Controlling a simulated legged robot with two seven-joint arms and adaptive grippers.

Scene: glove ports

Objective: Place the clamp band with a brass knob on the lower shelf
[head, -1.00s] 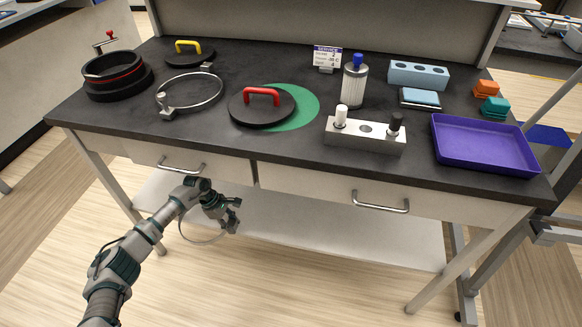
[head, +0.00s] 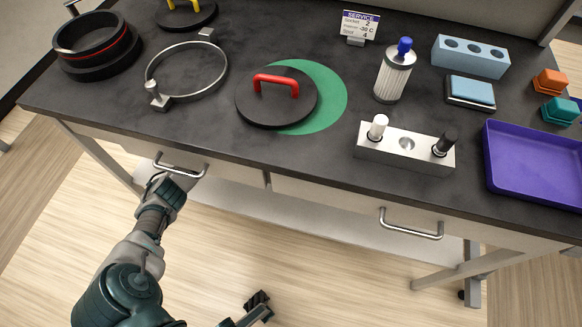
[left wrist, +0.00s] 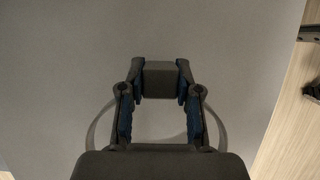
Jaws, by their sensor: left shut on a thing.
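In the left wrist view my left gripper (left wrist: 160,82) is shut on the dark grey block of a clamp band. Its thin pale band (left wrist: 93,130) curves out on both sides behind the fingers; no brass knob shows. A plain grey surface, apparently the lower shelf (left wrist: 50,60), fills the background; I cannot tell whether the band touches it. The pale lower shelf (head: 310,215) shows beneath the drawers. My right gripper (head: 260,304) is at the bottom edge, its opening unclear.
Drawer handles (head: 180,168) and (head: 411,226) stick out above the shelf. Another clamp band (head: 187,70) with a silvery knob lies on the worktop. A red-handled lid (head: 262,108), white-and-black-capped block (head: 400,150) and purple tray (head: 535,165) also stand there.

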